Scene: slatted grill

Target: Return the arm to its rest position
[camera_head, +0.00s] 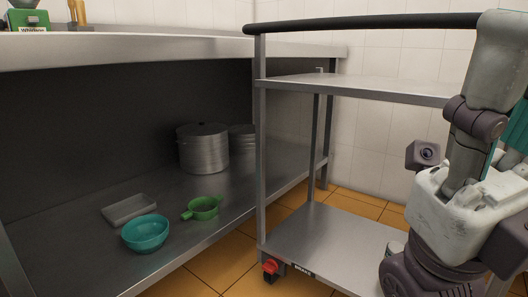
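One of my arms (465,190) fills the right side of the head view. It is folded, with grey links and dark joints, in front of the metal cart. I cannot make out gripper fingers on it. No arm comes in from the left, and my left gripper is out of view. No slatted grill can be made out.
A metal cart (357,88) with a dark handle rail stands close ahead, overlapped by my arm. Left of it is a steel table (150,47). Its lower shelf holds a teal bowl (146,233), green strainer-like dish (203,208), grey tray (129,209) and metal pots (203,150).

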